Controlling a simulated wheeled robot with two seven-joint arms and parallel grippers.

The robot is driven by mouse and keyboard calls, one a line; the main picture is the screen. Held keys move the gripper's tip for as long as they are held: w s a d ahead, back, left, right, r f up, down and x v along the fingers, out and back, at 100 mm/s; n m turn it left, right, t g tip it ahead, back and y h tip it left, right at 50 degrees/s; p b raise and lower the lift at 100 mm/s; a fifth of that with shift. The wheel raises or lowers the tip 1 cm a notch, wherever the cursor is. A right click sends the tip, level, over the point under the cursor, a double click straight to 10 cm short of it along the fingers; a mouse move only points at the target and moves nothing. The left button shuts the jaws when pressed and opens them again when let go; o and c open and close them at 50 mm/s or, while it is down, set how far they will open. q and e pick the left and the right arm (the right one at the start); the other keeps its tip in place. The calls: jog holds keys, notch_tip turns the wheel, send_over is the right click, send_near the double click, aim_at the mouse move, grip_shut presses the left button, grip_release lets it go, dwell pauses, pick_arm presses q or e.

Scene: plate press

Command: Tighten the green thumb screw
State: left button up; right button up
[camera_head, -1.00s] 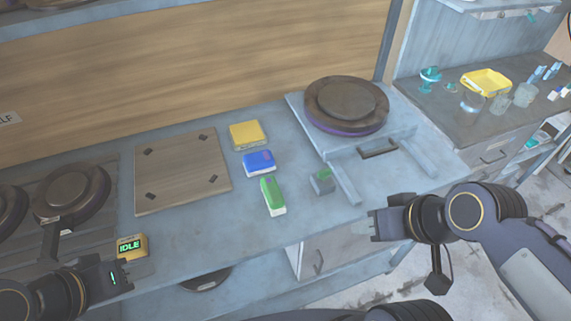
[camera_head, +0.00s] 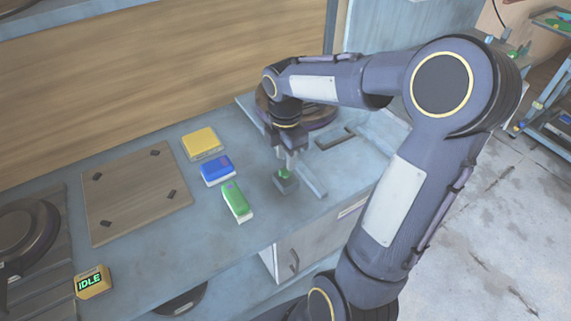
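The green thumb screw (camera_head: 285,173) sits on top of a small grey block (camera_head: 286,184) on the bench, beside a grey rail (camera_head: 311,179). My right gripper (camera_head: 288,160) points down just above the screw, its arm reaching over from the right. Its two fingers look slightly apart, with nothing seen between them. Whether the fingertips touch the screw is too small to tell. The dark round press plate (camera_head: 318,116) behind is partly hidden by my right arm. My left gripper is not in view.
Yellow (camera_head: 202,143), blue (camera_head: 217,170) and green (camera_head: 237,201) boxes lie left of the screw. A wooden board (camera_head: 135,195) with dark corner marks lies farther left. A yellow display reading IDLE (camera_head: 92,282) stands at the bench's front left.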

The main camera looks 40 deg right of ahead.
aim_at(286, 171)
jog(key=shift+f, duration=1.75)
grip_shut()
